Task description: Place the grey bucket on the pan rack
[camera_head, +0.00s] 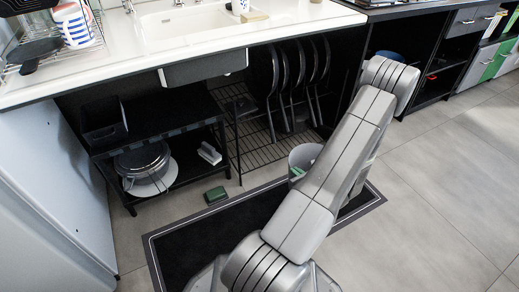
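The grey bucket (303,156) stands on the floor by the dark mat, in front of the pan rack. My arm crosses in front of it and hides its right part. A small green patch shows at its lower left; I cannot tell what it is. The pan rack (257,157) is a black wire rack under the sink counter. Several dark pans stand upright on its back and right parts, and its front left wires look bare. My gripper is not visible; only the upper links of my arm show.
A black shelf (163,128) with a pot (143,163) stands left of the rack. A dark green box (215,195) lies on the floor. The black mat (205,240) lies below my arm. The white counter (120,65) overhangs the rack. Floor at right is clear.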

